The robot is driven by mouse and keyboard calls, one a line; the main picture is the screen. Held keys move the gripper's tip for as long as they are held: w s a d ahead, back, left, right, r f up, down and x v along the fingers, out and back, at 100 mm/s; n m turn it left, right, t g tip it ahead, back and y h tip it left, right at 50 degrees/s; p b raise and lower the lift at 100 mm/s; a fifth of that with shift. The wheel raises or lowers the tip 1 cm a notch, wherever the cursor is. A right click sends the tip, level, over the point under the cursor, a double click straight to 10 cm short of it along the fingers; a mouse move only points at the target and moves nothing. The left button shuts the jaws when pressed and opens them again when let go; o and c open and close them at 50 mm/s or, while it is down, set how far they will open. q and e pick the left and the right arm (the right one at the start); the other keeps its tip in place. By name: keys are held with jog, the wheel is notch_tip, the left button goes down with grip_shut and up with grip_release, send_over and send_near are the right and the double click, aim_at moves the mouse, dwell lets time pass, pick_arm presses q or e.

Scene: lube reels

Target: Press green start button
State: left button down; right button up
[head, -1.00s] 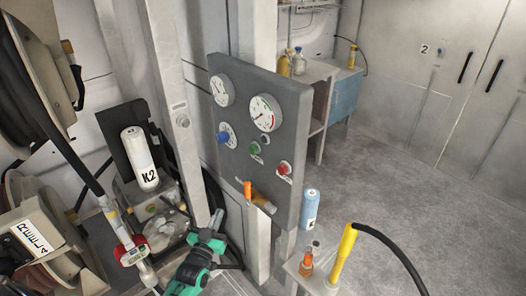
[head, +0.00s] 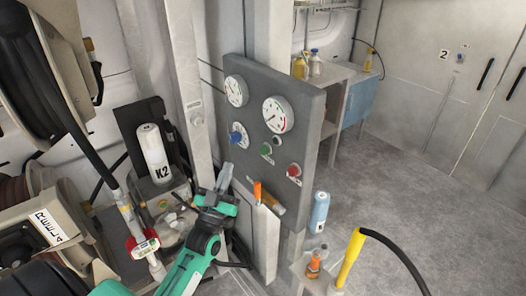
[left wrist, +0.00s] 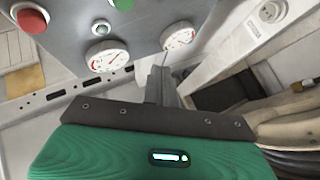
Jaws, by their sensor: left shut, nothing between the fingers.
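The green start button (head: 266,149) sits on the grey control panel (head: 237,130), between a blue knob (head: 238,135) and a red button (head: 293,170). The green button also shows at the top of the left wrist view (left wrist: 123,4), with the red button (left wrist: 32,18) to its left. My left gripper (head: 225,176) is shut and empty. It is in front of the panel's lower left part, below and left of the green button and apart from it. In the left wrist view its fingers (left wrist: 160,77) point towards the gauges. My right gripper is not in view.
Two round gauges (head: 278,115) are on the panel's upper part. An orange-handled lever (head: 258,192) sticks out low on the panel, near my left gripper. A white K2 canister (head: 153,153) stands at left. A yellow nozzle with a black hose (head: 351,254) is at lower right.

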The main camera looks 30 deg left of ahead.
pick_arm(q)
jog(key=w, duration=0.1)
jog(key=b, duration=0.2)
send_near(264, 150)
jog(key=w+a+r, duration=0.3)
jog(key=w+r, duration=0.1)
dwell(0.8)
dwell(0.9)
jog(key=shift+w+d, duration=0.1)
jog(key=shift+w+d, duration=0.15)
jog(key=shift+w, duration=0.2)
jog(key=shift+w, duration=0.1)
dwell(0.3)
